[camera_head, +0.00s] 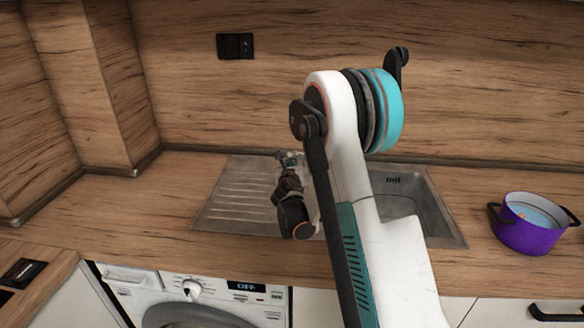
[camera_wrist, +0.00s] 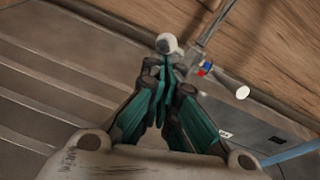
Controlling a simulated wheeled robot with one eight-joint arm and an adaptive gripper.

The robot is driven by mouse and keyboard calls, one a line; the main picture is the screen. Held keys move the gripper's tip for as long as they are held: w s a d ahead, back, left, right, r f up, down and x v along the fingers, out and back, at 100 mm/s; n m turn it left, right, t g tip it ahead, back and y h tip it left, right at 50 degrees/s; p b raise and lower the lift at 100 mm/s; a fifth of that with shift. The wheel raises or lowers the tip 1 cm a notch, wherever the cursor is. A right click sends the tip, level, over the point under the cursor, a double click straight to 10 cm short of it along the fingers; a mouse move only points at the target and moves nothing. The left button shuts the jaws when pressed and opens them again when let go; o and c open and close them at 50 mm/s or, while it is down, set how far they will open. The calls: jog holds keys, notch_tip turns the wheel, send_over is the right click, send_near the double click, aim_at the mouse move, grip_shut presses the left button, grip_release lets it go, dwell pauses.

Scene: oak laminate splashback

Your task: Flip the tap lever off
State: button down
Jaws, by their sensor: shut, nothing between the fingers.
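The tap (camera_wrist: 203,60) shows in the wrist view as a grey metal body with a red and blue mark, just right of my fingertips. A thin metal rod runs up from it toward the top edge. A pale round end (camera_wrist: 166,43) sits right at my fingertips; I cannot tell whether it is the lever's end or whether they touch. My gripper (camera_wrist: 165,68) is shut and empty, its teal fingers together. In the head view my gripper (camera_head: 287,162) is over the sink's drainer side, and my arm hides most of the tap.
The steel sink (camera_head: 230,205) has a ribbed drainer at left and its basin at right, partly behind my arm. A purple pot (camera_head: 525,232) stands on the counter at right. A wooden splashback (camera_head: 300,110) rises behind.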

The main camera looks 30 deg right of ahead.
jog(key=shift+w+d+r, duration=0.15)
jog(key=shift+w+r, duration=0.05)
jog(key=shift+r, duration=0.65)
jog(key=shift+w+d+r+p, duration=0.4)
jog(key=shift+w+r, duration=0.1)
jog(key=shift+r, duration=0.4)
jog(key=shift+w+d+r+p, duration=0.25)
jog(key=shift+w+r+p, duration=0.2)
jog(key=shift+r, duration=0.5)
jog(key=shift+w+d+r+p, duration=0.35)
jog(key=shift+w+r, duration=0.2)
jog(key=shift+r, duration=0.35)
